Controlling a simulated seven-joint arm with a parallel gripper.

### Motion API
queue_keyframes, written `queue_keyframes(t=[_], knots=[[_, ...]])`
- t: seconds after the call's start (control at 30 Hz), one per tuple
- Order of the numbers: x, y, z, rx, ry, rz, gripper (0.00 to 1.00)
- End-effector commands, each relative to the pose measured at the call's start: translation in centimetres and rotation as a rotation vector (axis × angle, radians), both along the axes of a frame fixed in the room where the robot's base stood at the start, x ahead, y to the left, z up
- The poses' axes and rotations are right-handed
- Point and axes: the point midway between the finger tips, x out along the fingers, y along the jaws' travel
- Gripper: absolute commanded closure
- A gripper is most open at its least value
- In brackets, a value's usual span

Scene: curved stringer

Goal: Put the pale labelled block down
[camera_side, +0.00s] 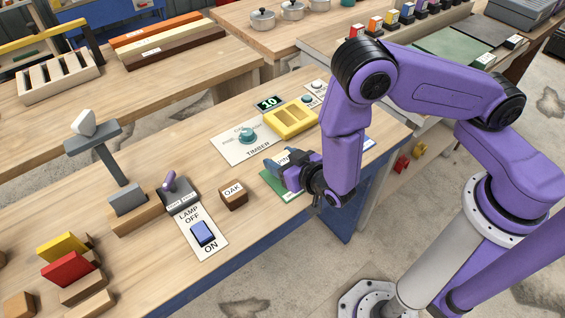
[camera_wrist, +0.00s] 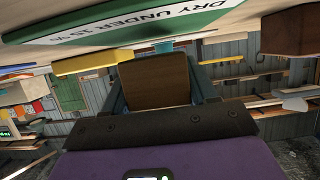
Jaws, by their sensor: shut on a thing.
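My gripper (camera_side: 281,165) is shut on a block at the front edge of the bench, close above a green mat (camera_side: 276,186). In the side view a small pale, lettered part of the block (camera_side: 287,156) shows between the fingers; the rest is hidden by my gripper. In the wrist view the held block (camera_wrist: 155,80) shows a plain, shaded brown face between the two fingers. The green mat (camera_wrist: 150,22), lettered "DRY UNDER 15%", fills the top of that view. A narrow gap seems to separate block and mat, but I cannot be sure.
A brown OAK block (camera_side: 233,194) sits left of the mat. A yellow slotted tray (camera_side: 291,118) and the TIMBER dial panel (camera_side: 247,141) lie behind, near a display (camera_side: 268,103) reading 10. A lamp switch panel (camera_side: 203,232) is at front left. Bare bench lies between.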

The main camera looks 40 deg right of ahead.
Motion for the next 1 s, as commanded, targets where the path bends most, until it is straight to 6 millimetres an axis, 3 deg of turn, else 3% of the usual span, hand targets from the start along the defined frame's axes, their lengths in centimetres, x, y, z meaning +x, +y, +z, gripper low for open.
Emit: queue_keyframes(t=[0.13,0.57,0.6,0.67,1.0], knots=[[0.0,-0.1,-1.3,-0.001,0.000,-0.001,0.79],[0.0,0.0,-1.7,0.000,0.000,0.000,0.79],[0.0,0.0,-1.8,0.000,0.000,0.000,0.36],[0.0,0.0,-1.7,0.000,0.000,0.000,0.17],[0.0,0.0,-1.6,0.001,-0.001,0.000,0.17]])
